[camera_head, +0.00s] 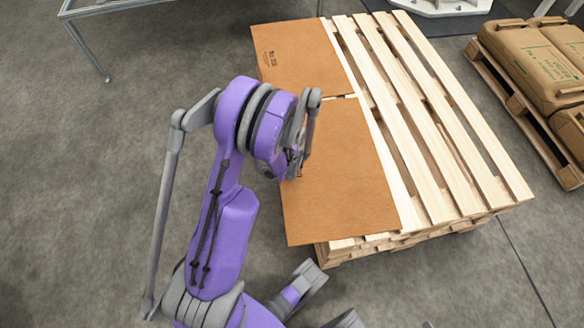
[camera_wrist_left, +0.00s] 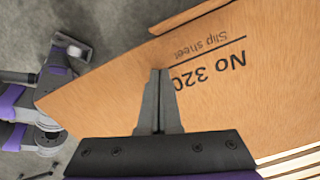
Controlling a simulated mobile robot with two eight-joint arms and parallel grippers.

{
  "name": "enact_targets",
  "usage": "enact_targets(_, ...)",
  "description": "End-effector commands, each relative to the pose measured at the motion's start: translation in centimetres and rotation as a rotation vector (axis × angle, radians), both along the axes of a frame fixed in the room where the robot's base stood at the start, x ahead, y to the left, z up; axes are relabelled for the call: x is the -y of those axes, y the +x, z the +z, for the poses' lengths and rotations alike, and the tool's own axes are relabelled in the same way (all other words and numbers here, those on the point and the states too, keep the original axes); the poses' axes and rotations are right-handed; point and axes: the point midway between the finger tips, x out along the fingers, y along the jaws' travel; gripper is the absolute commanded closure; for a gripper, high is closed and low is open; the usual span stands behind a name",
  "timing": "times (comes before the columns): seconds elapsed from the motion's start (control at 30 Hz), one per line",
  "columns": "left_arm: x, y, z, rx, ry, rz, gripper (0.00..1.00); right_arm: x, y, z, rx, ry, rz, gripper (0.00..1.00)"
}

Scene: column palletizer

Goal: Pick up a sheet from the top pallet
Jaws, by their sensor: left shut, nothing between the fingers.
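Two brown slip sheets lie on the left side of a stack of wooden pallets (camera_head: 440,125). The near sheet (camera_head: 345,190) overhangs the stack's left edge, and the far sheet (camera_head: 295,58) lies beyond it with small dark print. My left gripper (camera_head: 301,172) is over the left part of the near sheet, partly hidden by its own wrist. In the left wrist view the left gripper (camera_wrist_left: 160,72) is shut and empty, its fingertips over a sheet (camera_wrist_left: 255,85) printed "No 320 Slip sheet". I cannot tell whether the tips touch it.
Another pallet (camera_head: 512,95) with brown sacks (camera_head: 535,62) stands at the right. A metal-framed table (camera_head: 85,50) is at the upper left. A white base plate (camera_head: 440,6) is at the top. Grey floor (camera_head: 90,190) is open on the left.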

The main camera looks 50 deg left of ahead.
Motion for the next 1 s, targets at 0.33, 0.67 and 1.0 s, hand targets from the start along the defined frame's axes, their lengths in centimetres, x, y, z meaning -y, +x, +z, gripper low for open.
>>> enact_targets(0.33, -3.0, -2.4, 0.4, 0.000, 0.001, 0.004, 1.00, 0.0, 0.0, -0.4, -0.001, 0.000, 0.000, 0.50)
enact_targets(0.67, -3.0, -2.4, 0.4, 0.000, 0.001, 0.003, 1.00, 0.0, 0.0, -0.4, -0.001, 0.000, 0.000, 0.50)
enact_targets(1.0, -5.3, -4.3, 0.4, 0.000, 0.001, 0.004, 1.00, 0.0, 0.1, -0.5, -0.002, 0.000, 0.000, 0.50)
